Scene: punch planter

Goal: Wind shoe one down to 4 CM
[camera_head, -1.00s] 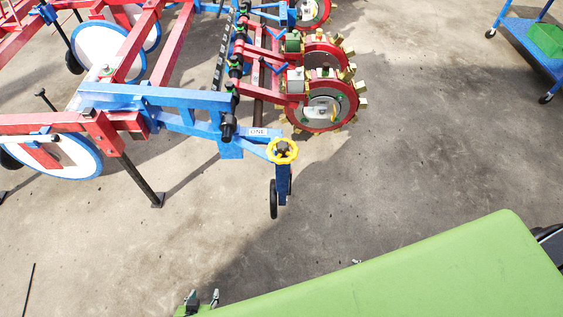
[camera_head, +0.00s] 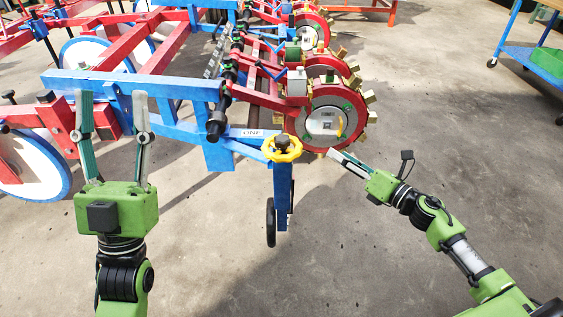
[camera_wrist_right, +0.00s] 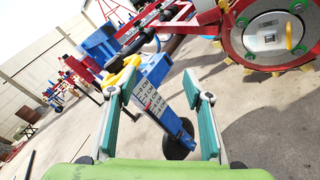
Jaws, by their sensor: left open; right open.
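The yellow handwheel (camera_head: 285,156) sits on top of the blue upright post (camera_head: 283,190) of shoe one, beside the white "ONE" label (camera_head: 252,133). A small dark wheel (camera_head: 271,222) is at the post's foot. In the right wrist view, the handwheel (camera_wrist_right: 122,76) and a white centimetre scale (camera_wrist_right: 150,100) on the post show between my fingers; the exact setting is too small to read. My right gripper (camera_head: 337,157) is open, to the right of the handwheel and apart from it. My left gripper (camera_head: 112,100) is open and empty, left of the handwheel, in front of the blue frame.
The blue frame beam (camera_head: 150,84) and red bars of the planter fill the upper left. A red punch wheel (camera_head: 328,120) with brass cups stands just behind and right of the handwheel. A blue cart (camera_head: 535,64) is at the upper right. The concrete floor in front is clear.

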